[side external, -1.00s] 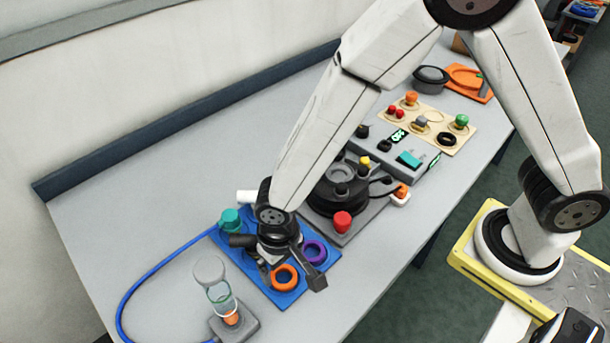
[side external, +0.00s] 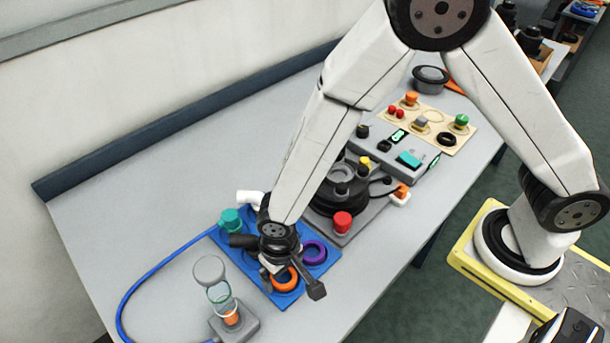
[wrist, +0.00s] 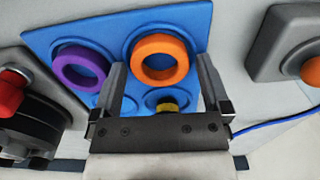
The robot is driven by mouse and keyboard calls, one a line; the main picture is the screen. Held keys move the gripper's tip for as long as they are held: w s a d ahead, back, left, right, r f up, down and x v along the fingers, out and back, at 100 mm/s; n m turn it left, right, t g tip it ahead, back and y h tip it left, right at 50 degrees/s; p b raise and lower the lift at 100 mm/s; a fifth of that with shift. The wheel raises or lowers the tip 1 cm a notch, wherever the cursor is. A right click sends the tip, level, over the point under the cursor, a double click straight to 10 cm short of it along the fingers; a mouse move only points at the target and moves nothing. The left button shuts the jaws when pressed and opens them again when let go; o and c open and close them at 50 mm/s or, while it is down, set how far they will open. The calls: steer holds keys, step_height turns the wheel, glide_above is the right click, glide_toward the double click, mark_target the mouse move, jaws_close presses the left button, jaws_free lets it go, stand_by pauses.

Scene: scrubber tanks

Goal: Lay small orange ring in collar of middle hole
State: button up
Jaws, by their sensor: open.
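An orange ring (wrist: 138,62) lies flat in a round recess of a blue tray (wrist: 205,20). In the side view the ring (side external: 283,290) is partly hidden behind my gripper (side external: 291,279). In the wrist view my gripper (wrist: 161,67) is open and empty, with one finger on each side of the orange ring. I cannot tell whether the fingers touch it. A black round unit (side external: 325,198) with a grey round opening on top stands farther along the bench. I cannot tell which hole is the middle one.
A purple ring (wrist: 75,55) lies on the tray close by one finger, also seen in the side view (side external: 314,253). A teal knob (side external: 230,219) and a grey block (side external: 236,327) with a clear tube are near. A red knob (side external: 342,222) stands by the round unit.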

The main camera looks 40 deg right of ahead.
steer(key=c, duration=1.2)
steer(key=shift+r, duration=0.1)
steer(key=shift+r, duration=0.1)
steer(key=shift+r, duration=2.3)
steer(key=shift+w+d+r, duration=0.3)
steer(key=shift+w+d, duration=0.1)
steer(key=shift+d, duration=0.1)
steer(key=w+d+r, duration=0.2)
steer(key=d+r, duration=0.1)
steer(key=d, duration=0.4)
steer(key=w+d+r, duration=0.2)
steer(key=d+r, duration=0.2)
steer(key=d, duration=0.4)
steer(key=w+d+r, duration=0.2)
steer(key=d+r, duration=0.2)
steer(key=d, duration=0.4)
steer(key=shift+w, duration=0.1)
